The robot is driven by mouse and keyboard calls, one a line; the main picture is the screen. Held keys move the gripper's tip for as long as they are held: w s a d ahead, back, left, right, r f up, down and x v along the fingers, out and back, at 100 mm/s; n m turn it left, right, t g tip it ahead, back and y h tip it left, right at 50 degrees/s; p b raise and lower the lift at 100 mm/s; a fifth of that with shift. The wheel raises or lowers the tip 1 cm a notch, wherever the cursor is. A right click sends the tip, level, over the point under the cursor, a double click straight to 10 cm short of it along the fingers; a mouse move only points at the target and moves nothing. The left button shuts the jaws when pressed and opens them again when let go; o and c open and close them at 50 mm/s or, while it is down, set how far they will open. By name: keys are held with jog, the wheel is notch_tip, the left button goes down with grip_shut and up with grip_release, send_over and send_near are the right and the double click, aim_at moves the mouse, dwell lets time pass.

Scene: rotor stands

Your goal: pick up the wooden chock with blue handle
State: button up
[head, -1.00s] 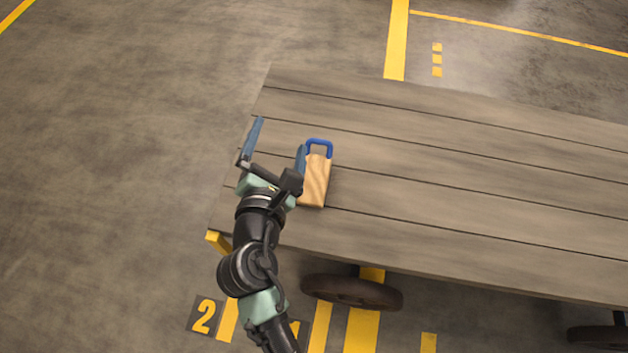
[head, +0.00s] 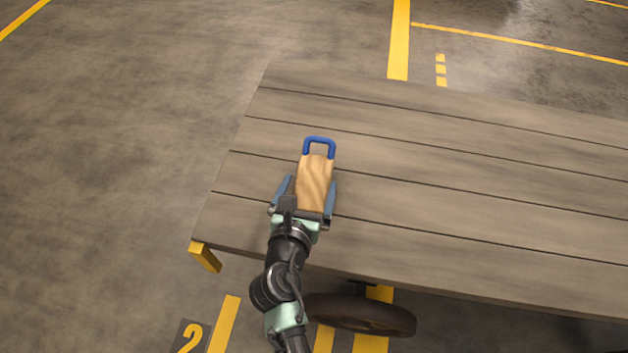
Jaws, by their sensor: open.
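The wooden chock (head: 315,180) with its blue handle (head: 320,141) lies on the plank top of a cart, near the cart's left end. The handle points away from my arm, toward the top of the picture. My gripper (head: 310,186) is open, with one blue-grey finger on each side of the chock's near part. The palm sits at the chock's near end and hides its edge. I cannot tell whether the fingers touch the wood, or how high they are above the planks.
The cart's plank top (head: 460,190) is clear to the right of the chock and beyond it. A dark wheel (head: 365,316) shows under the near edge. A yellow bracket (head: 205,256) sits at the near left corner. The floor has yellow lines.

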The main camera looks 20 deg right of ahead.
aim_at(314, 174)
jog(key=b+x, duration=0.3)
jog(key=x, duration=0.1)
jog(key=shift+w+d, duration=0.4)
jog(key=shift+w, duration=0.1)
